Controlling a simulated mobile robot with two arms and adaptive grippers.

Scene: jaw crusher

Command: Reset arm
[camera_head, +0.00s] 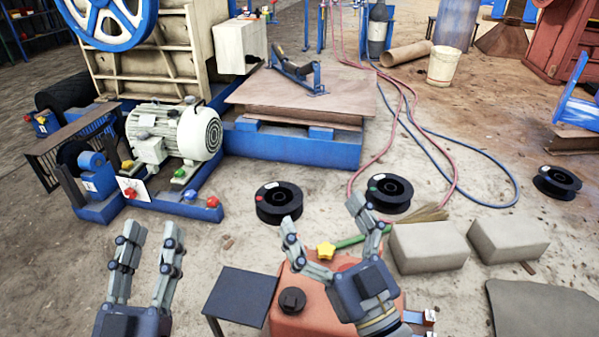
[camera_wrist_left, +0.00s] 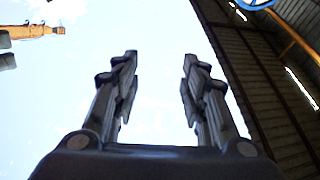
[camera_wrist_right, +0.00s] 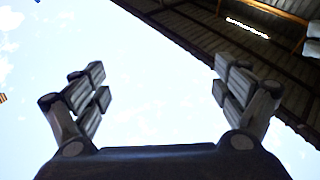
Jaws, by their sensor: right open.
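My left gripper (camera_head: 154,231) points up at the lower left of the head view, over bare floor. Its two fingers stand apart with nothing between them, as the left wrist view (camera_wrist_left: 160,58) also shows. My right gripper (camera_head: 325,215) is at the lower middle, in front of an orange-red box (camera_head: 312,318). Its fingers are spread wide and empty; the right wrist view (camera_wrist_right: 160,67) shows only sky between them. Both wrist cameras look upward at sky and a dark roof.
A motor (camera_head: 165,142) and the crusher (camera_head: 145,65) stand at the back left. A small dark table (camera_head: 240,295) lies between my grippers. Black spools (camera_head: 278,203), grey blocks (camera_head: 428,247) and hoses (camera_head: 480,200) lie on the floor. A yellow star knob (camera_head: 325,250) shows by my right gripper.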

